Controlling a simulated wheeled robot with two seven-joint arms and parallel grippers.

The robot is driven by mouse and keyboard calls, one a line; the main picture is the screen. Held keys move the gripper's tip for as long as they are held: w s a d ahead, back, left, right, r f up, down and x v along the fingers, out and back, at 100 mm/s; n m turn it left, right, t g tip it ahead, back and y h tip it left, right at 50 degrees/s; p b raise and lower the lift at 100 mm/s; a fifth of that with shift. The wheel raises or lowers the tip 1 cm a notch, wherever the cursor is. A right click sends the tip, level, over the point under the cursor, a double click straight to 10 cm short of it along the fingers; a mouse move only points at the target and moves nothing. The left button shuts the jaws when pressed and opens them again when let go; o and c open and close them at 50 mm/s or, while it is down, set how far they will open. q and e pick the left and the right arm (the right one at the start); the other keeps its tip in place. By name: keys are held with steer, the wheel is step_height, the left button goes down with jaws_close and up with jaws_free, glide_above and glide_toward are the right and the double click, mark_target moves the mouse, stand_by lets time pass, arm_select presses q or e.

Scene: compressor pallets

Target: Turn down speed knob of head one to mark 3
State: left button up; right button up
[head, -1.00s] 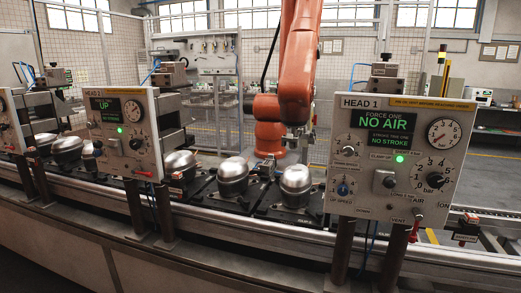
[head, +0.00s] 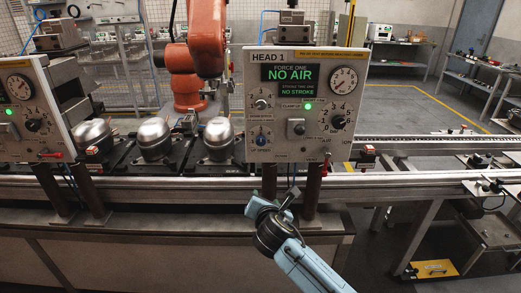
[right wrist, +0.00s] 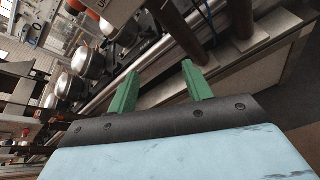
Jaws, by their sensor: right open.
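The head one panel (head: 333,66) is a pale box on two dark posts, with a screen reading "FORCE ONE NO AIR" and "NO STROKE" and a lit green lamp. My right gripper (head: 290,196) is below the panel in front of the bench edge, apart from the knob. In the right wrist view its two green fingers (right wrist: 160,85) are spread with nothing between them. My left gripper is not in view.
A black bar knob (head: 338,122), a gauge (head: 343,80) and a square button (head: 296,128) share the panel. A second panel (head: 28,110) stands left. Metal domed housings (head: 219,135) sit on the conveyor behind. A red lever (head: 324,168) hangs under the panel.

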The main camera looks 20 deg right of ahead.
mark_target(261, 106)
step_height(261, 106, up, 22)
steer(key=a+r+n+t+h+p, duration=0.1)
steer(key=n+t+h, duration=0.1)
steer(key=n+t, duration=0.25)
steer(key=shift+n+g, duration=0.25)
steer(key=x, duration=1.3)
steer(key=shift+w+f, duration=0.25)
steer(key=shift+f, duration=0.05)
steer(key=c, duration=1)
steer(key=shift+o, duration=0.2)
